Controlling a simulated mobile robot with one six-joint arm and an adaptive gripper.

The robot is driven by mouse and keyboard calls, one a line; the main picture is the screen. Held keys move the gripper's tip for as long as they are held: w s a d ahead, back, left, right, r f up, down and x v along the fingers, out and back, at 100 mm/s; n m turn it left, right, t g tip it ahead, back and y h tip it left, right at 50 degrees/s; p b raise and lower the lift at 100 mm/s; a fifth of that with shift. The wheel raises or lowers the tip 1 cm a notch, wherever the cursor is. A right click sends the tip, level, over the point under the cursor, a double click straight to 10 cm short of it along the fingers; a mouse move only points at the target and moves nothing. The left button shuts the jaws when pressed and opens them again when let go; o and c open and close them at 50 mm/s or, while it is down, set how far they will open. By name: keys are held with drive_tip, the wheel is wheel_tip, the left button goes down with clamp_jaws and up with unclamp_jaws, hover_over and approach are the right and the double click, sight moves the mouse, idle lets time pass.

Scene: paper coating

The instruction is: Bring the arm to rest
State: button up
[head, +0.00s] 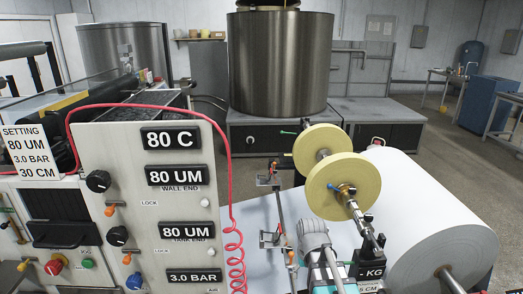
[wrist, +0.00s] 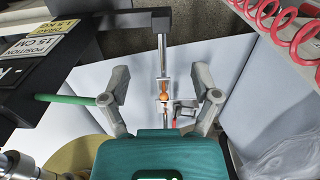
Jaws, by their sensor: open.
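My gripper (wrist: 160,75) is open in the wrist view, its two grey fingers spread above a teal body. Nothing is held between the fingers. A metal rod with a small clamp and an orange knob (wrist: 163,97) shows between and beyond them; I cannot tell the distance. In the head view, part of my arm (head: 315,238) shows low, right of centre, beside the paper roll. The gripper's fingers cannot be made out there.
A control panel (head: 110,190) with a red coiled cable (head: 237,245) stands left. Yellow discs (head: 343,188) on a shaft stand close right of my arm, before a large white paper roll (head: 425,215). In the wrist view, a dark labelled block (wrist: 80,50) and green rod (wrist: 65,98) lie left.

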drive_tip(key=s, duration=0.1)
drive_tip(key=s+r, duration=0.1)
drive_tip(key=s, duration=0.2)
drive_tip(key=shift+s+r+p, duration=0.25)
drive_tip(key=shift+s+p, duration=0.15)
idle(0.8)
